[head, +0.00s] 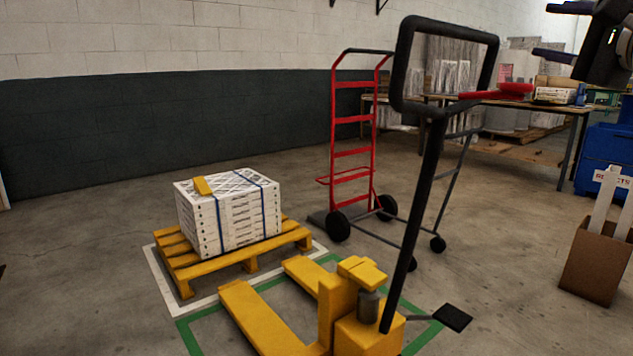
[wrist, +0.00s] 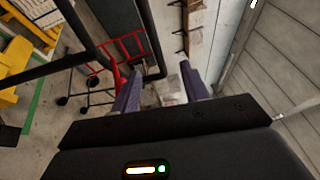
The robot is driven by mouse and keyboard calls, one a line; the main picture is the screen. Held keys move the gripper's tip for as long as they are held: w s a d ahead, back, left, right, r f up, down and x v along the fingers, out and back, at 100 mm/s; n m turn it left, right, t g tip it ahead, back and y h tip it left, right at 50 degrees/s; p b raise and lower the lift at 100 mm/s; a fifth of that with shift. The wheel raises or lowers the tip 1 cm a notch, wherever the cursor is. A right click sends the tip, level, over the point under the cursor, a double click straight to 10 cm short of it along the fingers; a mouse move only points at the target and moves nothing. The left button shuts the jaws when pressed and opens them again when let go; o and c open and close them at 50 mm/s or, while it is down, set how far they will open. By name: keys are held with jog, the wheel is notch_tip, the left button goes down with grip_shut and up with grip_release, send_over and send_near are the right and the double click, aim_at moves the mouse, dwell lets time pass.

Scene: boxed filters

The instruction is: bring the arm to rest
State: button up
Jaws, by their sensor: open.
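My gripper (head: 541,30) is at the upper right of the head view, raised in the air and cut off by the frame's edge. Its two dark fingers point left and stand apart. In the wrist view the two purple-grey fingers (wrist: 160,72) are spread, with nothing held between them. Past them the wall and floor show at a tilt.
A yellow pallet jack (head: 365,325) with a tall black handle (head: 430,160) stands in front. A red hand truck (head: 353,150) is behind it. Strapped white boxes (head: 228,215) sit on a yellow pallet (head: 190,285). A table (head: 575,108) and brown carton (head: 593,262) are right.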

jog(key=s+a+f+n+g+h+p, duration=0.1)
jog(key=a+f+n+g, duration=0.25)
jog(key=a+f, duration=0.5)
jog(key=a+f+n+g+p, duration=0.15)
jog(key=a+f+g, duration=0.35)
jog(key=f, duration=0.7)
jog(key=s+a+f+n+g+h, duration=0.2)
jog(key=s+f+n, duration=0.3)
jog(key=s+f, duration=0.3)
jog(key=s+a+f+n+g+h+p, duration=0.1)
jog(key=s+a+f+n+g+h, duration=0.1)
jog(key=s+f+n, duration=0.3)
jog(key=s+a+f+g, duration=0.1)
jog(key=s+f, duration=0.3)
jog(key=f, duration=0.7)
jog(key=shift+s+n+p, duration=0.3)
jog(key=shift+n, duration=0.1)
